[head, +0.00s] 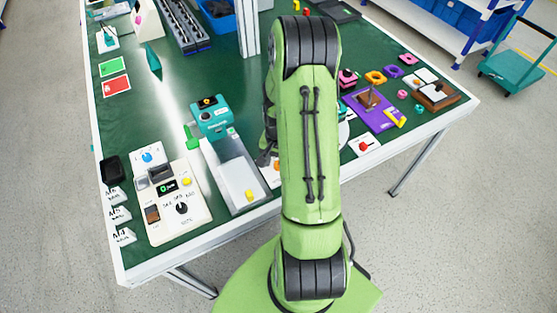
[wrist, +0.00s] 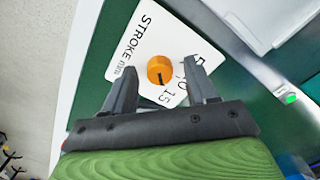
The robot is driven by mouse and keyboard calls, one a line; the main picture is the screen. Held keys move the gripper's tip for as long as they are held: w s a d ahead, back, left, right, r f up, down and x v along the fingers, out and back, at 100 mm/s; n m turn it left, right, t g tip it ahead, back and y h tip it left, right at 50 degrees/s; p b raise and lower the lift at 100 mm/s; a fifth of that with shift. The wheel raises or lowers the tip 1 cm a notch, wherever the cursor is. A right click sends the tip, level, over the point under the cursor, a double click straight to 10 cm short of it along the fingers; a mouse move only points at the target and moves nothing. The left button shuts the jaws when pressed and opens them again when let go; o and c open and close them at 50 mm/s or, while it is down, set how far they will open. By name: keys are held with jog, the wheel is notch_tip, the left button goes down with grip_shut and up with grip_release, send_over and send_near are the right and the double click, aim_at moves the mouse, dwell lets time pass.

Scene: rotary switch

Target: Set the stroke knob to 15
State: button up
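The stroke knob (wrist: 160,70) is a round orange knob on a white plate (wrist: 140,45) printed "STROKE mm", shown in the wrist view. A short dark mark on it points down in the picture, roughly toward the "15". The numbers 5 and 15 show in part, and my right finger partly covers the one between them. My gripper (wrist: 160,69) is open, its fingers on either side of the knob with gaps, not visibly touching it. In the head view, the plate (head: 271,173) is mostly hidden behind my arm.
A white tray-like unit (head: 236,176) with a teal head (head: 211,118) stands left of the plate. Further left is a beige control panel (head: 170,200) with several knobs. A purple board (head: 375,108) lies right of my arm. Green tabletop (head: 160,95) is clear farther back.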

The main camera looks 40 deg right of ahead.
notch_tip(320, 180, up, 16)
jog(key=p, duration=0.3)
jog(key=shift+f+p, duration=0.15)
jog(key=shift+p, duration=0.2)
